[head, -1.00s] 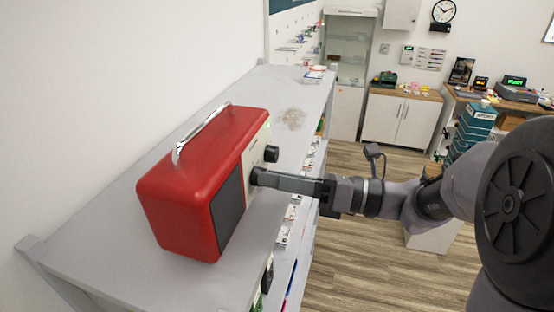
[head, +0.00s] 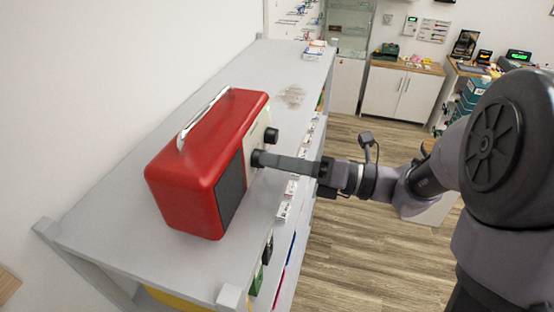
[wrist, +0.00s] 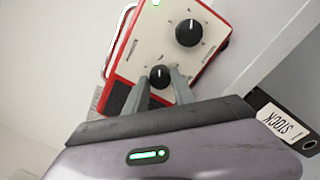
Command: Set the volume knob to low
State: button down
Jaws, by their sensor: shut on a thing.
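A red radio (head: 185,185) with a silver carrying handle (head: 203,118) and a cream front panel stands on the grey shelf top. Its panel has a larger black knob (wrist: 188,32), also in the head view (head: 271,135), and a smaller black knob (wrist: 160,76). Both knobs show a white pointer line, roughly upward in the wrist view. The markings around them are too small to read, so I cannot tell which is the volume. My gripper (wrist: 159,80) is shut on the smaller knob, one finger on each side. In the head view my gripper (head: 262,159) reaches it from the right.
The grey shelf top (head: 110,215) is mostly clear around the radio, with a greyish patch (head: 292,96) behind it. A black item with a STOCK label (wrist: 284,125) is at the right of the wrist view. White cabinets (head: 400,90) stand across the floor.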

jog(key=c, duration=1.1)
grip_release()
jog(key=shift+o, duration=0.2)
jog(key=b+v, duration=0.4)
jog(key=v, duration=1.3)
jog(key=shift+d, duration=0.25)
